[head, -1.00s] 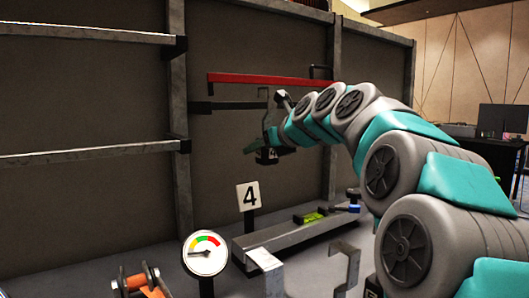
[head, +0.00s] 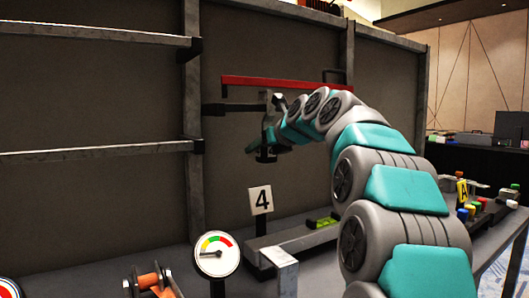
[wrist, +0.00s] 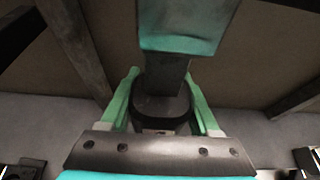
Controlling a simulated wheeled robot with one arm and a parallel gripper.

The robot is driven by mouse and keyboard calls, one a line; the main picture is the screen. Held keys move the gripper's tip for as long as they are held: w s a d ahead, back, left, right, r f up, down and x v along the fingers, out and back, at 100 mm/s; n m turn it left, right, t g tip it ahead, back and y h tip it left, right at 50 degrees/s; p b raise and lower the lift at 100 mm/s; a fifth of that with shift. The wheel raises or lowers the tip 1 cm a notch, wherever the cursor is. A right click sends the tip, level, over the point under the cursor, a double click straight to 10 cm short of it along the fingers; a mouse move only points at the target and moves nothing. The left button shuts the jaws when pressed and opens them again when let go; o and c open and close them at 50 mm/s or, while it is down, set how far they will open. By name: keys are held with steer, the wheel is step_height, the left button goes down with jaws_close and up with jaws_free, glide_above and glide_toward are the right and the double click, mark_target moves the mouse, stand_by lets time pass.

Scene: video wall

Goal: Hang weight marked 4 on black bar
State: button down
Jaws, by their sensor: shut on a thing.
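My gripper (head: 262,150) is in front of the back panel, below the black bar (head: 233,108). In the wrist view its two green fingers (wrist: 163,108) are closed on either side of a dark weight (wrist: 160,88) with a tall upper part. In the head view the weight (head: 268,128) is upright, with its top near the right part of the black bar. I cannot tell whether it touches the bar. No number shows on the weight.
A red bar (head: 275,83) runs just above the black bar. A round gauge (head: 216,254) stands at the front. Grey rails (head: 95,153) cross the panel on the left. A green level (head: 322,222) lies on a grey beam (head: 290,241). Coloured small items sit far right.

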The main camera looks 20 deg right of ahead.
steer(key=shift+w+a+f+b, duration=0.25)
steer(key=shift+w+f+b, duration=0.1)
steer(key=shift+w+f, duration=0.6)
stand_by(0.3)
steer(key=shift+c, duration=0.2)
jaws_free()
steer(key=shift+f, duration=0.15)
